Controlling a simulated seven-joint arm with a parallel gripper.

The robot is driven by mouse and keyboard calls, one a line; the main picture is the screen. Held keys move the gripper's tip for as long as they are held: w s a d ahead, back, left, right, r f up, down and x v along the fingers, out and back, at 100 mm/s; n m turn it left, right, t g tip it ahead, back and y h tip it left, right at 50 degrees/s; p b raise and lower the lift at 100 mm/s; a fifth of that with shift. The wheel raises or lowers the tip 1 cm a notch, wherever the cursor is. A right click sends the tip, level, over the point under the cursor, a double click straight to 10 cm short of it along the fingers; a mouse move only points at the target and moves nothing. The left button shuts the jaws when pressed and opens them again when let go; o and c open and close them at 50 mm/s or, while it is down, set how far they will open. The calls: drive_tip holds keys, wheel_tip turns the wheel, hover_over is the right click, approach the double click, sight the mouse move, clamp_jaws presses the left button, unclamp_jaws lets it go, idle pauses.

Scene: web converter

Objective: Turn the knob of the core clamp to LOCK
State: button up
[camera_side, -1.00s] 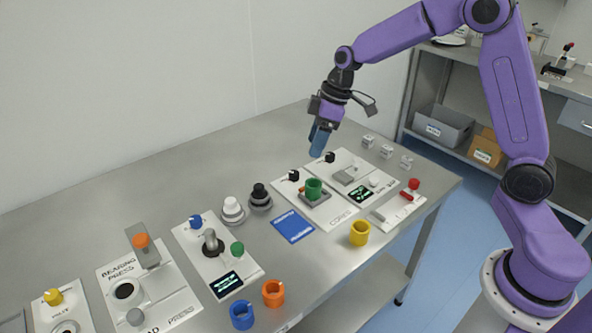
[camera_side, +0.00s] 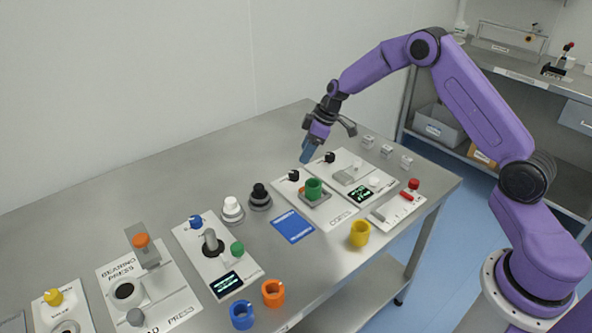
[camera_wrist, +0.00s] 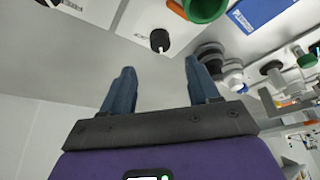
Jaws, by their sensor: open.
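The core clamp panel (camera_side: 335,212) is a white plate whose label seems to begin with "CORE". A green core (camera_side: 314,188) sits on its grey block. A small black knob (camera_side: 293,175) with a light mark is at the panel's back left corner; it also shows in the wrist view (camera_wrist: 160,40). My gripper (camera_side: 306,156) is open, above and behind this knob, apart from it. In the wrist view, its two blue fingers (camera_wrist: 159,78) are spread with nothing between them, and the knob appears beyond the tips. The knob's setting is too small to read.
A second black knob (camera_side: 330,157) stands on the neighbouring panel, close to my gripper's right. Black (camera_side: 260,196) and white (camera_side: 232,208) stepped cylinders stand to the left. A blue card (camera_side: 292,226) and yellow ring (camera_side: 360,233) lie in front. The table behind the panels is clear.

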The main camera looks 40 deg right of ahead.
sight(294, 172)
drive_tip(key=x, duration=0.8)
drive_tip(key=shift+w+a+f, duration=0.1)
drive_tip(key=shift+f, duration=0.25)
drive_tip(key=c, duration=1)
